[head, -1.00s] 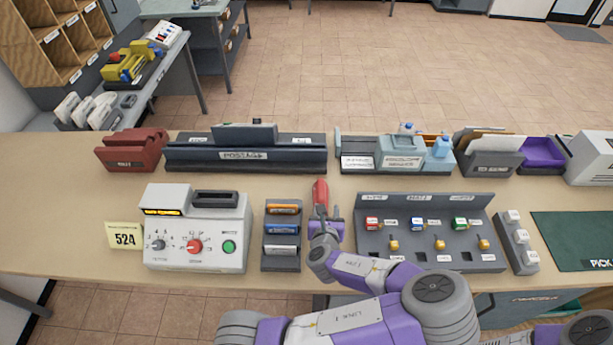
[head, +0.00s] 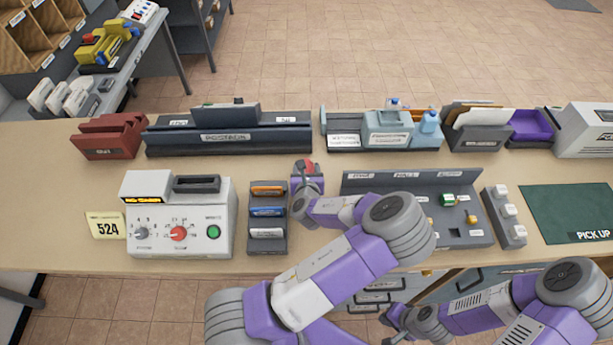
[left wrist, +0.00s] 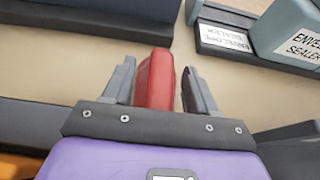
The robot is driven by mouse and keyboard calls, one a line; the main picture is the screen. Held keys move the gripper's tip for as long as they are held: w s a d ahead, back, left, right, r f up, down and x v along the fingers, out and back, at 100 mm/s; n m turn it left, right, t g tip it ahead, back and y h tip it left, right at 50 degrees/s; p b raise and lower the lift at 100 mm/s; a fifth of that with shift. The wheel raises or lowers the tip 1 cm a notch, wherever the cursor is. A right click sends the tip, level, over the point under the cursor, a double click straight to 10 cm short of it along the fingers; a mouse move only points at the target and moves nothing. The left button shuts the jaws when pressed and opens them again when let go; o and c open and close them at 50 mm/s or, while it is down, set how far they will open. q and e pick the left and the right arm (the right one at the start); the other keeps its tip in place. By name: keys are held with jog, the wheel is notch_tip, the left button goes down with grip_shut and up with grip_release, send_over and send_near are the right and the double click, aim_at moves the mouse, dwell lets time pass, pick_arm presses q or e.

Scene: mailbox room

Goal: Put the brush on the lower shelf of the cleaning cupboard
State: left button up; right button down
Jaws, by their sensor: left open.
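A red object (head: 309,167) stands on the counter behind my left gripper in the head view. It may be the brush, but its bristles do not show. In the left wrist view the red object (left wrist: 155,78) lies between the fingers of my left gripper (left wrist: 157,85), with gaps on both sides. The left gripper is open. My right gripper (head: 388,327) is low in front of the counter, near grey fronts with handles (head: 375,297); its jaw opening is unclear. I cannot identify the cleaning cupboard or see its lower shelf; my arms hide part of the counter's front.
The counter (head: 60,180) holds a control box (head: 180,218), a rack of colored items (head: 267,215) and a sloped grey panel (head: 400,180). Behind stand a red tray (head: 108,137), a postage unit (head: 230,138) and an envelope sealer (head: 390,130). A green mat (head: 568,212) lies right.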

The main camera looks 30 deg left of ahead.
pick_arm(q)
grip_shut()
